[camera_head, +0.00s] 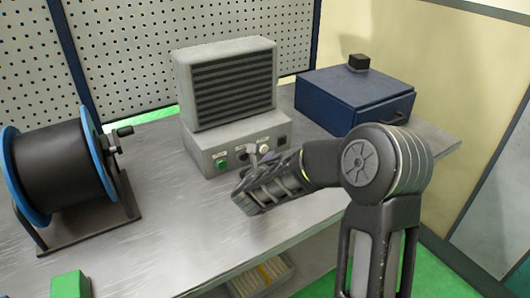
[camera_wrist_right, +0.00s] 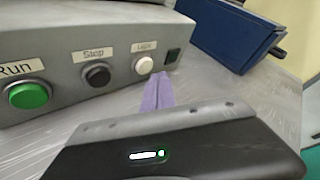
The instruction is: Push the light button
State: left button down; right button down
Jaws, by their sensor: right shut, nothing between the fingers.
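The light button is a white round button (camera_wrist_right: 144,65) under a label on the front of the grey control box (camera_wrist_right: 60,58), between the black Stop button (camera_wrist_right: 97,75) and a small dark switch (camera_wrist_right: 173,56). It also shows in the head view (camera_head: 264,149). My right gripper (camera_wrist_right: 161,80) is shut and empty. In the right wrist view, its purple fingertips are just below and slightly right of the white button. Whether they touch the box front, I cannot tell. My left gripper is not in view.
The green Run button (camera_wrist_right: 28,95) is at the left of the panel. A slatted grey unit (camera_head: 232,85) stands on the box. A blue box (camera_head: 345,98) is to the right, and a black cable reel (camera_head: 60,170) to the left.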

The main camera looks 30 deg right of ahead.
jog(key=shift+s, duration=0.2)
jog(key=s+b, duration=0.1)
jog(key=s, duration=0.3)
jog(key=shift+b, duration=0.35)
jog(key=shift+s, duration=0.9)
